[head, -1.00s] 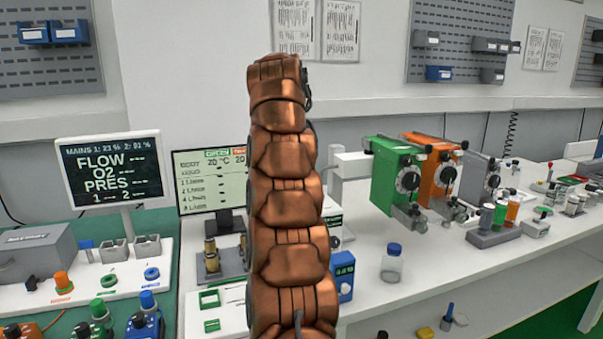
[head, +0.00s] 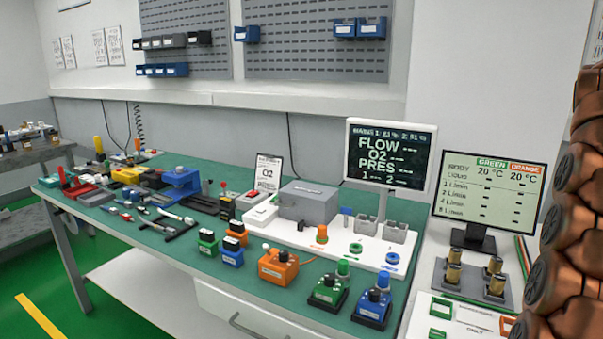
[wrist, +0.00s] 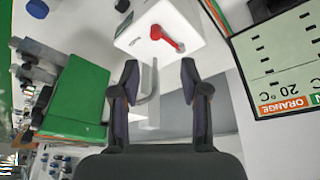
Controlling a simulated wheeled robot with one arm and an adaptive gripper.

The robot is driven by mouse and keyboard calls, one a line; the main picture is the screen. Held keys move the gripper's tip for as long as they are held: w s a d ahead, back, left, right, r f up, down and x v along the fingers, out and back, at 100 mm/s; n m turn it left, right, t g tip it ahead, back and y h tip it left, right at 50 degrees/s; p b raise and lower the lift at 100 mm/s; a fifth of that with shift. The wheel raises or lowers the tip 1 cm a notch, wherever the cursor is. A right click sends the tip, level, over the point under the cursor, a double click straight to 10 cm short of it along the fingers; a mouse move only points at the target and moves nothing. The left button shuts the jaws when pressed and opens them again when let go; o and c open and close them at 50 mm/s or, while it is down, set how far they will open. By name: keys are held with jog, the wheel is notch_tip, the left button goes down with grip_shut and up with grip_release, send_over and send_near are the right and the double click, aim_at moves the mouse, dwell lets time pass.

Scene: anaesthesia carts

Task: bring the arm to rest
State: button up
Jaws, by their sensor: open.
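My gripper (wrist: 158,85) shows in the wrist view with its two dark fingers spread apart and nothing between them. Beyond the fingertips, in the upper middle of that view, is a white box with a red lever (wrist: 165,38). My copper-coloured arm (head: 575,220) rises along the right edge of the head view. My gripper is outside the head view.
A green vaporizer-like unit (wrist: 75,95) stands left of my fingers, and a monitor (wrist: 285,60) is at the right. In the head view, a green-topped bench (head: 215,262) carries small coloured devices and a FLOW O2 PRES screen (head: 390,155). Green floor is free at lower left.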

jog(key=s+a+f+n+y+p, duration=0.15)
jog(key=a+n, duration=0.25)
jog(key=a, duration=1)
jog(key=s+a+f+n+y+p, duration=0.1)
jog(key=a+f+n+p, duration=0.3)
jog(key=a, duration=1)
jog(key=s+a+f+n+g+y+p, duration=0.1)
jog(key=s+a+f+n+p, duration=0.1)
jog(key=s+a+f, duration=0.3)
jog(key=s+a+f+n+g+p, duration=0.2)
jog(key=s+a+f+n, duration=0.2)
jog(key=s+a, duration=0.8)
jog(key=s+f, duration=0.1)
jog(key=s, duration=0.6)
jog(key=shift+n+y, duration=0.35)
jog(key=shift+n, duration=0.05)
jog(key=shift+d, duration=0.1)
